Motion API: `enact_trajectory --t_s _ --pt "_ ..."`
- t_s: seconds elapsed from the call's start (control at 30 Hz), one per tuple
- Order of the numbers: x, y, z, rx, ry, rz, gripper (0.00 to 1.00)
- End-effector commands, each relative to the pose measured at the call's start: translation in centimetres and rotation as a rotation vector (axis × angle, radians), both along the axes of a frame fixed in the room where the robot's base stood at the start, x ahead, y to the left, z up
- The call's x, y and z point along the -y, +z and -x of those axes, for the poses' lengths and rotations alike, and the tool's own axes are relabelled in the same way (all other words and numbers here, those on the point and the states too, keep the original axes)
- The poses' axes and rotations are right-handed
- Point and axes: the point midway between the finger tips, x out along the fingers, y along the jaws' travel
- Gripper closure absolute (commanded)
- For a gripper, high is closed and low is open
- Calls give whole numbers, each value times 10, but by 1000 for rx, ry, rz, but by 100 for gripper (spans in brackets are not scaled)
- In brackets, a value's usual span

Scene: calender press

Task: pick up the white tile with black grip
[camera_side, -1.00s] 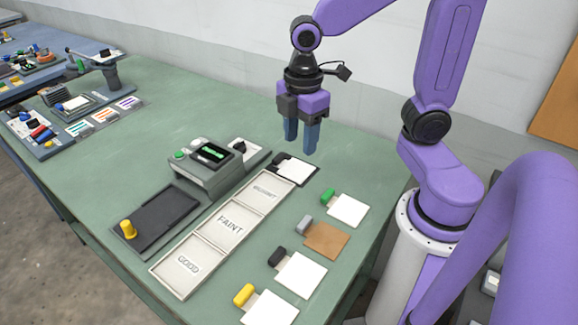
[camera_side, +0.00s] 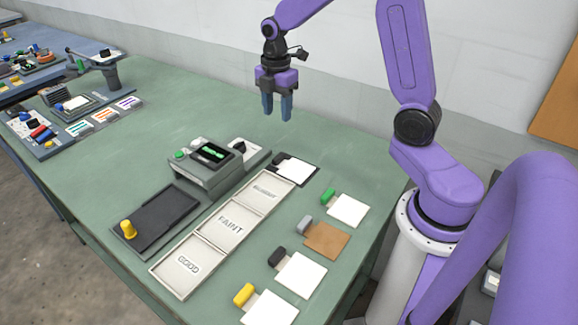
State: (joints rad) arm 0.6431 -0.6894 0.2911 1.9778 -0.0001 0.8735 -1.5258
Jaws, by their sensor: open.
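A white tile with a black grip (camera_side: 303,275) lies on the green table in the front row, between the brown tile and the yellow-grip tile. Another white tile with a black grip (camera_side: 296,172) lies on a dark pad just beyond the far end of the labelled tray. My gripper (camera_side: 277,113) is open and empty, fingers down, above the back of the table. It is beyond both tiles and nearer the one on the pad.
Other tiles have green (camera_side: 347,210), grey (camera_side: 327,241) and yellow grips (camera_side: 271,308). A three-part tray (camera_side: 187,264) reads GOOD, FAINT and a third, unclear word. A grey device with a screen (camera_side: 205,178) stands left of it, by a dark plate (camera_side: 160,222).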

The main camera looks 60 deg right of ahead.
Motion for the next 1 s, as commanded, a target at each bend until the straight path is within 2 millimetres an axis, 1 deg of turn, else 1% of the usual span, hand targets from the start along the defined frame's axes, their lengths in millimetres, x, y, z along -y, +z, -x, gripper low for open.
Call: enact_trajectory --t_s 0.03,0.2,0.3,0.4,0.5,0.67,0.77,0.9,1.0 --pt "0 -11 1 -6 0 0 51" --pt "0 -43 2 -5 -1 0 51" --pt "0 -61 1 -5 0 0 51" --pt "0 -75 1 -4 -2 0 51" --pt "0 -84 1 -2 -2 0 51" --pt "-1 -91 1 -1 -1 0 51" --pt "-1 -101 2 -2 -1 0 51" --pt "-3 -121 4 -3 -1 0 51" --pt "-3 -131 3 -1 -1 0 51"
